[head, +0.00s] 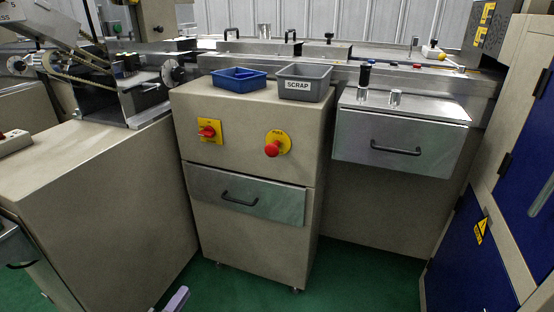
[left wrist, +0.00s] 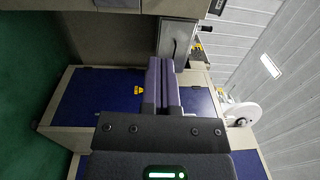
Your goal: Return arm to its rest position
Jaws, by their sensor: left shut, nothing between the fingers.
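My left gripper (head: 176,300) shows only as a pale purple fingertip at the bottom edge of the head view, low over the green floor and in front of the beige cabinets. In the left wrist view its two purple fingers (left wrist: 163,86) lie together, shut and empty. Nothing touches them there. Behind them are blue cabinet doors (left wrist: 100,95). The rest of the left arm is out of the head view. My right gripper is in neither view.
A beige cabinet (head: 245,165) carries a blue tray (head: 239,86) and a grey SCRAP bin (head: 304,96). Its front has a red emergency button (head: 272,149) and a drawer. Machine housings stand left and right. Green floor (head: 345,280) is free in front.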

